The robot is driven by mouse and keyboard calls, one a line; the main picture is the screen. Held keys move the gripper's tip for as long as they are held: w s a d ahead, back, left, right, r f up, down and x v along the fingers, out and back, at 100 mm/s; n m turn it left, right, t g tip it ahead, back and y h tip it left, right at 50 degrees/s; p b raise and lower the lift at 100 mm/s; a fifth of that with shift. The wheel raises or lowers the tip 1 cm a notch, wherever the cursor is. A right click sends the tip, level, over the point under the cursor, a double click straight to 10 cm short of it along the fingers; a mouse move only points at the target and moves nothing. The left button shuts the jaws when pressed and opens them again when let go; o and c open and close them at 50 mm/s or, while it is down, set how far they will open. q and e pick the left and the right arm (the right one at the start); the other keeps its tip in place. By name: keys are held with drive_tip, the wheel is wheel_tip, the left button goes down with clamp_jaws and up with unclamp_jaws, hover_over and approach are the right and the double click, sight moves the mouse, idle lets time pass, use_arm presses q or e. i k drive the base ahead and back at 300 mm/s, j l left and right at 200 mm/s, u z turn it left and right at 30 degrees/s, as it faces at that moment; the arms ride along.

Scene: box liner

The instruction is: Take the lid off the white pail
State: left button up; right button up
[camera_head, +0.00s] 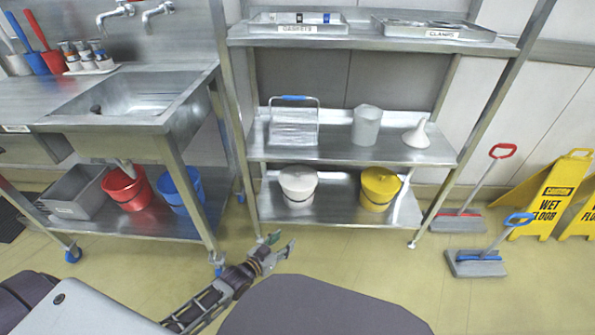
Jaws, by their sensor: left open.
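The white pail (298,191) stands upright on the bottom shelf of the metal rack, left of a yellow pail. Its pale lid (298,178) sits on top of it. My left gripper (283,242) is low in front of the rack, below and a little left of the white pail. Its fingers are apart, with nothing between them, and it does not touch the pail. My right gripper does not show.
The yellow pail (379,189) stands on the same bottom shelf (338,208). The middle shelf above holds a wire rack, a jug (366,125) and a funnel (416,134). A sink bench with red and blue buckets stands left. Brooms and wet-floor signs (557,194) stand right.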

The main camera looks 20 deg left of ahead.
sight(295, 177)
drive_tip(key=i+j, duration=0.3)
drive_tip(key=i, duration=0.2)
drive_tip(key=i+j, duration=0.35)
drive_tip(key=i, duration=0.1)
